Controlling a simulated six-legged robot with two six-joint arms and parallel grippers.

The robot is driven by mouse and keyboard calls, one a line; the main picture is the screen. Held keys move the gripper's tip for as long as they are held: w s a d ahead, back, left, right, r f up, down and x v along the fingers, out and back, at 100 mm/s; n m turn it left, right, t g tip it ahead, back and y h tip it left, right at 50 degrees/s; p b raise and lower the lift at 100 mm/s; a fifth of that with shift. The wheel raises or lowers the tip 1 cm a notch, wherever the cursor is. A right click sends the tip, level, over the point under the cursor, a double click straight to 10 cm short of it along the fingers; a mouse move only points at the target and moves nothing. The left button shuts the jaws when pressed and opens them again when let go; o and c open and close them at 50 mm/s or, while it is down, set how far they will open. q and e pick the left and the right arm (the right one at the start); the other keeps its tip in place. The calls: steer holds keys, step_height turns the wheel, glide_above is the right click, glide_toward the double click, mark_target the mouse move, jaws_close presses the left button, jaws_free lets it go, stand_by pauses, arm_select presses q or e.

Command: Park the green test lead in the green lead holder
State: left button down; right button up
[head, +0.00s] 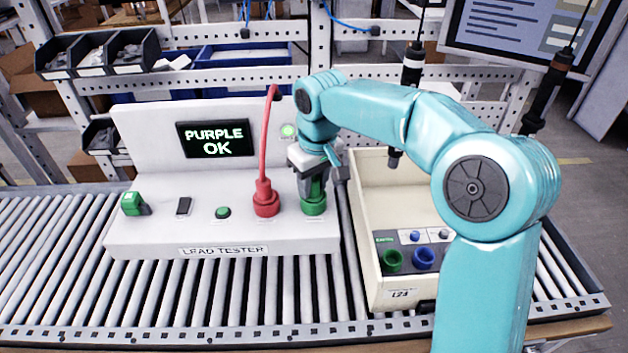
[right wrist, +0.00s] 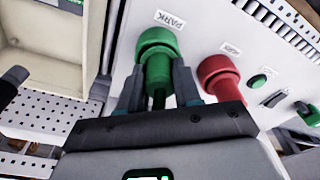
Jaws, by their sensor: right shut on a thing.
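The green lead holder (head: 313,208) is a round green socket at the right end of the white lead tester (head: 150,238). In the right wrist view the green holder (right wrist: 156,37) sits beside a PARK label. My right gripper (head: 313,168) is shut on the green test lead (head: 317,187), directly above the holder. In the right wrist view my right gripper (right wrist: 157,88) has a finger on each side of the green lead (right wrist: 158,70). The lead's end meets the holder; how deep it sits cannot be told. My left gripper is out of view.
A red lead (head: 265,190) stands in its red socket just left of the green holder. The tester's screen (head: 213,139) reads PURPLE OK. A cream case (head: 365,245) with green and blue sockets stands close on the right. Dark tools (head: 413,65) hang behind my arm.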

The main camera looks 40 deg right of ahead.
steer(key=o, duration=1)
steer(key=shift+w+a, duration=0.1)
steer(key=shift+a, duration=0.1)
steer(key=shift+o, duration=0.8)
steer(key=shift+w+a, duration=0.15)
steer(key=shift+d, duration=0.2)
steer(key=shift+s+d+r, duration=0.1)
steer(key=shift+s+r, duration=0.1)
steer(key=shift+r, duration=0.15)
step_height(320, 180, up, 16)
steer(key=s+p, duration=0.1)
steer(key=shift+s+f, duration=0.25)
steer(key=shift+s, duration=0.15)
steer(key=shift+w+a, duration=0.1)
steer(key=shift+a, duration=0.15)
